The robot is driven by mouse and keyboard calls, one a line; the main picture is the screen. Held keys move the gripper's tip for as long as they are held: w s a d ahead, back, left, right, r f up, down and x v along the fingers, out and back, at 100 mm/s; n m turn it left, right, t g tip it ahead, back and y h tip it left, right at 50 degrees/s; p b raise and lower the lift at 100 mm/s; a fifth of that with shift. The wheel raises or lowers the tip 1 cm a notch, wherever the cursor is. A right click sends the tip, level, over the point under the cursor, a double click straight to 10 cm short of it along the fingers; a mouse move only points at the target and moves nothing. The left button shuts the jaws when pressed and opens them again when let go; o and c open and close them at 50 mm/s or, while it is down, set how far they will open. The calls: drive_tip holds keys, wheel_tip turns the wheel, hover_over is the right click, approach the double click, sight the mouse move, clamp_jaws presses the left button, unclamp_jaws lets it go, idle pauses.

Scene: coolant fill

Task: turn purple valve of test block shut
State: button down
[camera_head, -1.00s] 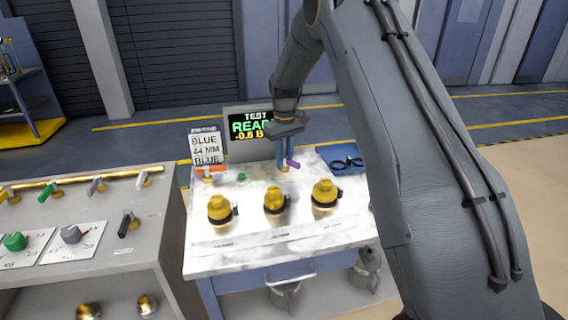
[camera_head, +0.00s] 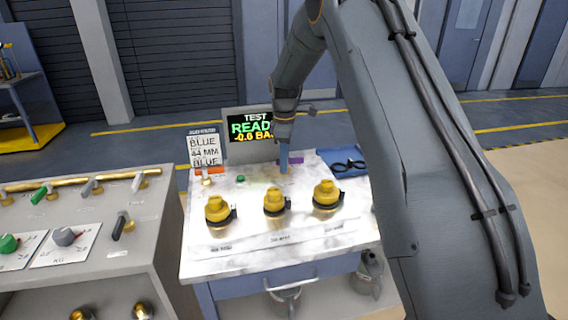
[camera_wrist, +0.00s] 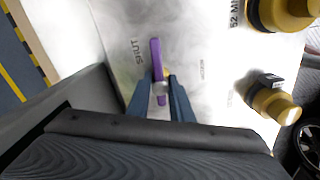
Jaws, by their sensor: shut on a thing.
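The test block's purple valve (camera_head: 297,161) shows at the back of the marble-topped bench, partly hidden behind my gripper (camera_head: 284,169). In the wrist view its purple handle (camera_wrist: 156,56) runs up and down the picture, with a short purple end below a pale hub. The word SHUT is printed to the left of the handle's upper part. My gripper (camera_wrist: 160,88) is shut on the purple valve, a blue finger on each side near the hub. The test display (camera_head: 250,128) behind shows green READ and a yellow -0.6, partly covered by my arm.
Several yellow fittings (camera_head: 274,201) stand in a row in front of the valve. An orange handle (camera_head: 210,171) and a green button (camera_head: 240,178) are to the left. A blue tray (camera_head: 345,162) with black pliers is to the right. A grey bench (camera_head: 70,250) stands left.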

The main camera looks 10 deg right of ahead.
drive_tip(key=shift+r+n, duration=0.1)
drive_tip(key=shift+n, duration=0.5)
drive_tip(key=c, duration=1.6)
unclamp_jaws()
drive_tip(key=shift+r+b, duration=1.15)
drive_tip(key=shift+r, duration=2.7)
drive_tip(key=shift+a, duration=0.1)
